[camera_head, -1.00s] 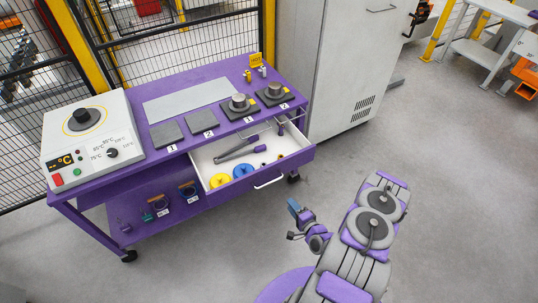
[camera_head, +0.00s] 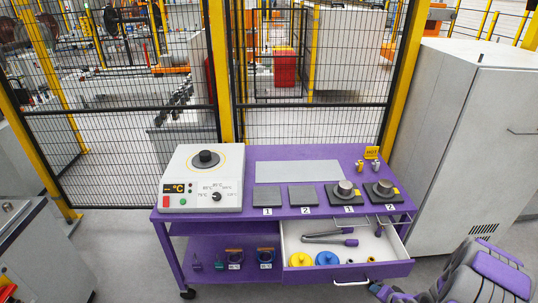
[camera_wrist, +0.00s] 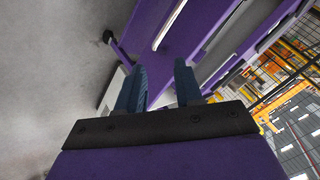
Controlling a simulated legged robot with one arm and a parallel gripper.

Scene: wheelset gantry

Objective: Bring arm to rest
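My arm (camera_head: 485,275) is at the lower right of the head view, folded low in front of the grey cabinet and cut off by the frame edge. My gripper shows in the wrist view (camera_wrist: 159,82); its two blue fingers are apart with nothing between them. In the head view only a small part of it shows, beside the open drawer's right front corner. The wrist view shows the purple cart, tilted, beyond the fingers.
The purple cart (camera_head: 232,213) carries a heater box (camera_head: 202,160), numbered pads and metal parts. Its drawer (camera_head: 350,272) is pulled out, holding a grey tool (camera_head: 330,237) and yellow and blue discs. A grey cabinet (camera_head: 465,110) stands right; a mesh fence (camera_head: 300,120) stands behind.

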